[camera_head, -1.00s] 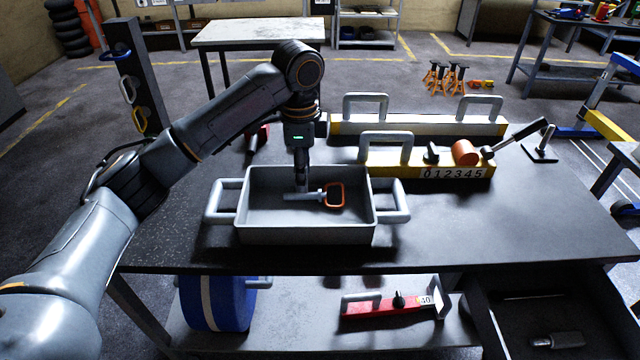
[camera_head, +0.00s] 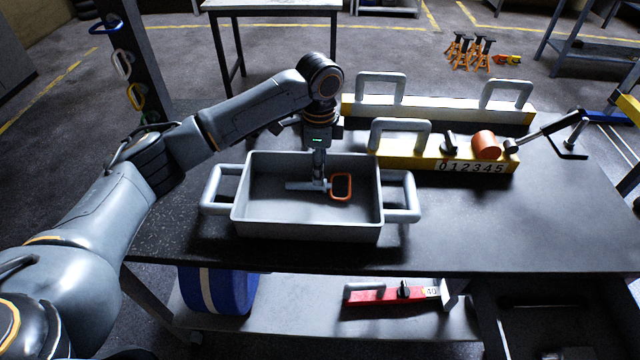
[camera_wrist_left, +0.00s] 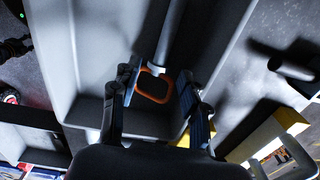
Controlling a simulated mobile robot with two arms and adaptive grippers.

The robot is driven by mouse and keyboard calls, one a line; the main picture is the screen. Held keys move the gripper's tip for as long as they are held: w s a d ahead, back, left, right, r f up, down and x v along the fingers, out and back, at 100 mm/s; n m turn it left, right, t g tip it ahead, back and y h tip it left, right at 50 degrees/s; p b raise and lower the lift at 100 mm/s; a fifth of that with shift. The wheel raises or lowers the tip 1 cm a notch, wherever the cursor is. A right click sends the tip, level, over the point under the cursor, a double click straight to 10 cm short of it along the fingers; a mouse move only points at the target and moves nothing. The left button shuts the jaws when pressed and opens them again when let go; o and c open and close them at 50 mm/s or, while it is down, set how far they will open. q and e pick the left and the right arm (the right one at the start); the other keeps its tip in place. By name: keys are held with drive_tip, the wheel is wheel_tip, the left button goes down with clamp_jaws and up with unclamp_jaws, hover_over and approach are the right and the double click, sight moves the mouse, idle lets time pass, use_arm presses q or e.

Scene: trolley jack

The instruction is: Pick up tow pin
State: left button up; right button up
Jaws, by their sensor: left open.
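The tow pin, a grey rod with an orange loop handle (camera_head: 341,187), lies in the grey tray (camera_head: 310,223). My left gripper (camera_head: 319,183) points down into the tray at the pin, close to where rod and loop meet. In the left wrist view the orange loop (camera_wrist_left: 153,87) shows between the two open fingers (camera_wrist_left: 158,80), with the grey rod (camera_wrist_left: 168,40) running up from it. I cannot tell whether a finger touches the pin. My right gripper is not in view.
The tray has raised walls and a handle at each side. Behind it stand a yellow bar with digits (camera_head: 476,167) and a longer yellow-white bar (camera_head: 440,109). The tabletop (camera_head: 530,220) right of the tray is clear. A red bar (camera_head: 375,296) lies on the lower shelf.

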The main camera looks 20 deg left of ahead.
use_arm(q)
drive_tip(key=shift+f, duration=0.25)
drive_tip(key=f+p, duration=0.1)
drive_tip(key=f, duration=0.3)
drive_tip(key=shift+a+f, duration=0.15)
drive_tip(key=shift+a, duration=0.05)
drive_tip(key=shift+w+f, duration=0.1)
drive_tip(key=shift+f, duration=0.15)
drive_tip(key=shift+c, duration=0.9)
clamp_jaws()
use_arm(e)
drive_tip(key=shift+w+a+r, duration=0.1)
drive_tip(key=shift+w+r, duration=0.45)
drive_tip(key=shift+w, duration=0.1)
